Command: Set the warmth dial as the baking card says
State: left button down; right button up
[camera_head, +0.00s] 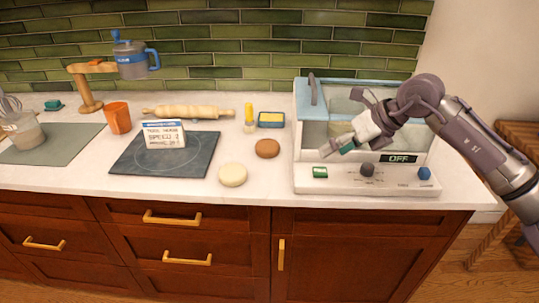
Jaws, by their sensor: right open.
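The baking card (163,134) stands on a dark mat. Its print is too small to read surely; one line looks like "SPEED 2". A white and pale blue appliance (302,140) stands at the right of the counter. Its front panel has a green switch (320,172), a dark dial (367,170) in the middle and a blue knob (424,173) at the right. I cannot tell which is the warmth dial. The display (399,159) reads "OFF". My right gripper (341,124) is open and empty, in front of the appliance's window, above the panel. My left gripper is out of view.
The dark mat (195,160) lies mid-counter. A pale dough round (232,175) and a brown one (267,148) lie between it and the appliance. The counter's front strip is clear.

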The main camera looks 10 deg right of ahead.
jog(key=s+a+r+y, duration=0.1)
jog(key=a+y, duration=0.3)
jog(key=a, duration=0.4)
jog(key=s+a+r+y, duration=0.1)
jog(key=a+y, duration=0.3)
jog(key=a, duration=0.4)
jog(key=shift+s+r+t+y, duration=0.3)
jog(key=shift+s+y, duration=0.1)
jog(key=shift+s, duration=0.15)
